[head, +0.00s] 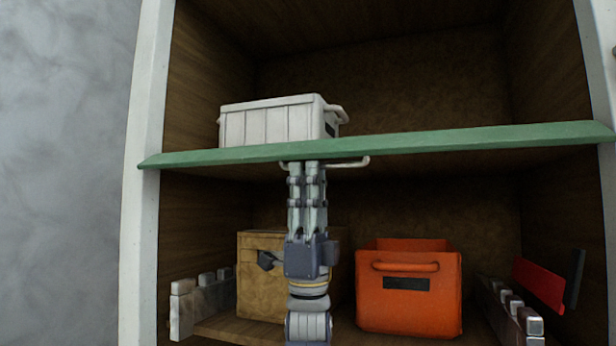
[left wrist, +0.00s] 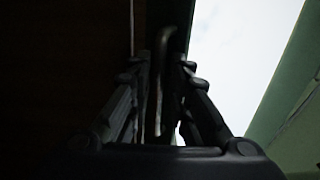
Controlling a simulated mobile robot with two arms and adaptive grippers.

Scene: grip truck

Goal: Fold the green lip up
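The green lip (head: 440,143) spans the opening of the truck body as a thin, nearly level bar, seen almost edge-on. A pale handle (head: 346,163) hangs under its middle. My left gripper (head: 307,165) points straight up below the lip, at the left part of the handle. In the dark left wrist view its fingers (left wrist: 163,68) converge on either side of the curved handle (left wrist: 165,42) and look shut on it. The exact contact is in shadow. My right gripper is not in view.
A white crate (head: 270,122) stands behind the lip. Below are a tan box (head: 262,290), partly behind my arm, and an orange crate (head: 410,305). A pale post (head: 145,90) bounds the left side. The space above the lip on the right is empty.

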